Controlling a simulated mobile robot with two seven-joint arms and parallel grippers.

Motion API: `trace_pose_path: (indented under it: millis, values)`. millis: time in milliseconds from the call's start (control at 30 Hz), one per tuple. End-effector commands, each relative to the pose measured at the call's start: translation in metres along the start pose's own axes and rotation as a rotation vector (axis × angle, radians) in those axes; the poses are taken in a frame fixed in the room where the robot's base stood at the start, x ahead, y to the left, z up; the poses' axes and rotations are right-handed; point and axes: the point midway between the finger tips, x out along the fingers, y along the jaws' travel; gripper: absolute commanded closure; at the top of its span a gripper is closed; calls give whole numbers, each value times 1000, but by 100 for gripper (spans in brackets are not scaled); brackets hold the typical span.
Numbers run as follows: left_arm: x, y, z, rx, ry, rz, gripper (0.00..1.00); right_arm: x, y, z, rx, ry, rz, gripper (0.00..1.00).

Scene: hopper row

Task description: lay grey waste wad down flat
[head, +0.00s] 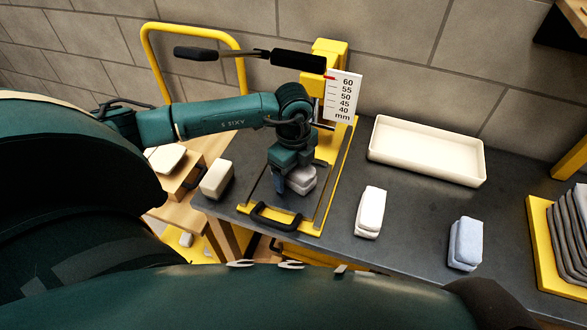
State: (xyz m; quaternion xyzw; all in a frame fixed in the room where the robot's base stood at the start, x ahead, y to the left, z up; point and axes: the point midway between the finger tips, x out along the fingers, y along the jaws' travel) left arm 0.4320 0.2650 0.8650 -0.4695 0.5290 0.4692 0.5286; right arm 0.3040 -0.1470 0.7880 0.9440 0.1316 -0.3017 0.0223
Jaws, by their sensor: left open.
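A light grey wad (303,181) sits on the dark plate of a yellow-framed press or gauge (326,182) at the middle of the bench. My left gripper (290,184) points down at the wad from above and is open. One of its fingers shows on the wad's left side. The gripper hides part of the wad, so I cannot tell whether the fingers touch it. My right gripper is not in view.
On the dark bench (330,251) stand a cream block (217,180), a white block (370,212) and a pale blue block (466,243). A shallow cream tray (428,174) lies at the back right. Dark grey pads (572,232) are stacked in a yellow holder at the right edge.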

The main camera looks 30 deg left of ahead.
Motion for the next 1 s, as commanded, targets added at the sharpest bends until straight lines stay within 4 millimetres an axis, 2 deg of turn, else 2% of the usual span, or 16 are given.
trace_pose_path:
  millis: [167,400,600,1000]
  values:
    - [0,0,0,0,0,0,24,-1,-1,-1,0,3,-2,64]
    - [-43,-1,0,1,0,-6,24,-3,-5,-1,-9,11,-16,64]
    - [-69,0,0,0,0,-2,24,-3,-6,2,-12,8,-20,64]
    - [-75,0,0,0,0,0,24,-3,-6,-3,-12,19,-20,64]
